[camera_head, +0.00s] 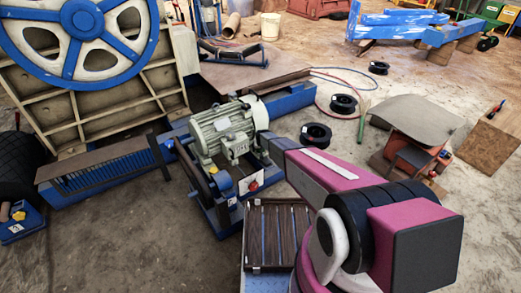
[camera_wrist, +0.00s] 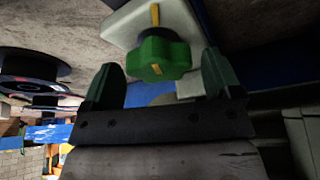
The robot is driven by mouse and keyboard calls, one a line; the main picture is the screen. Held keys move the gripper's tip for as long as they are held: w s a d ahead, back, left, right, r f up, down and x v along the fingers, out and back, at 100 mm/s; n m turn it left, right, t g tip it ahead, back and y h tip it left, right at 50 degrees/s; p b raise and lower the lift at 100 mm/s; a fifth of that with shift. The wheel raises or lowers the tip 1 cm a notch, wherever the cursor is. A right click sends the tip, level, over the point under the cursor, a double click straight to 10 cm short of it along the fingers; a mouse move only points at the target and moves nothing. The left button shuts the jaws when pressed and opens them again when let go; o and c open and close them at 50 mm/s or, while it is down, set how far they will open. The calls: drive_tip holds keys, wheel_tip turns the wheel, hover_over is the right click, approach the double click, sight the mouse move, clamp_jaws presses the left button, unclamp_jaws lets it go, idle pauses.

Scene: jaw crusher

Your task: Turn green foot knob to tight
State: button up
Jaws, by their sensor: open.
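The green foot knob (camera_wrist: 158,56) shows in the wrist view, a lobed knob with a yellow mark on its face. It sits on a dark collar at the end of a pale grey foot (camera_wrist: 128,22), which carries a yellow line. My gripper (camera_wrist: 163,70) is open, with one dark green finger to the left of the knob and one to the right. Gaps show between the knob and both fingers, and I cannot tell how far the tips reach along it. In the head view the knob and my gripper are hidden; my pink and black arm reaches toward the motor.
The grey-green motor (camera_head: 228,127) stands on a blue frame (camera_head: 270,100) beside the big blue flywheel (camera_head: 80,35). A slatted dark panel (camera_head: 277,235) lies in front.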

drive_tip(key=c, duration=0.9)
drive_tip(key=shift+m+h, duration=0.3)
drive_tip(key=shift+m, duration=0.4)
drive_tip(key=o, duration=0.9)
